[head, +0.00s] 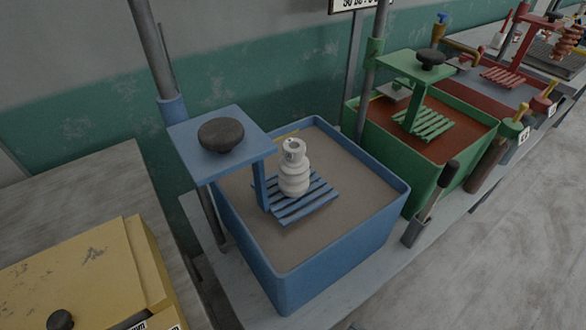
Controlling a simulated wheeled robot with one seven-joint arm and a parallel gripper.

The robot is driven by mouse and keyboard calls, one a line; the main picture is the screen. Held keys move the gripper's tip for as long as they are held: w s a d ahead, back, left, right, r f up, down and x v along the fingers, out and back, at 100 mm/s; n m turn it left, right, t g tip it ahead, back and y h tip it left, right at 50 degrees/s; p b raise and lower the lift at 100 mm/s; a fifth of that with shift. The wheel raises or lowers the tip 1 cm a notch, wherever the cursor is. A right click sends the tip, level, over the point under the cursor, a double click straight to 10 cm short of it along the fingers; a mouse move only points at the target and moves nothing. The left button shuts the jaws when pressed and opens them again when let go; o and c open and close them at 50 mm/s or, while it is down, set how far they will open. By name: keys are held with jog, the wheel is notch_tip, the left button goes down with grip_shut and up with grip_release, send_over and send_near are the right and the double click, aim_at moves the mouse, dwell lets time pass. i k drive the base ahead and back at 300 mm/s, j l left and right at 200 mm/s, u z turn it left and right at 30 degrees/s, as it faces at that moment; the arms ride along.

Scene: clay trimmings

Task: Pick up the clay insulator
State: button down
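The clay insulator (293,172) is a whitish, ribbed, stacked-ring piece with a hole in its top. It stands upright on a blue slatted rack (312,203). The rack hangs from a blue bracket with a flat plate (186,142) and a black knob (221,135). The rack is over or just at the brown-grey surface inside a blue square tank (313,276). The bracket's upright stands just left of the insulator. My gripper is not in the head view.
To the right is a green tank (432,186) with a similar rack, then red equipment (502,78). A black-handled tool (434,204) stands beside the blue tank. A yellow box (85,272) is at lower left. Grey floor lies at lower right.

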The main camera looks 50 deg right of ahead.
aim_at(294, 171)
jog(key=k+j, duration=0.1)
jog(key=j, duration=1.5)
jog(key=k+u, duration=0.05)
jog(key=k, duration=0.05)
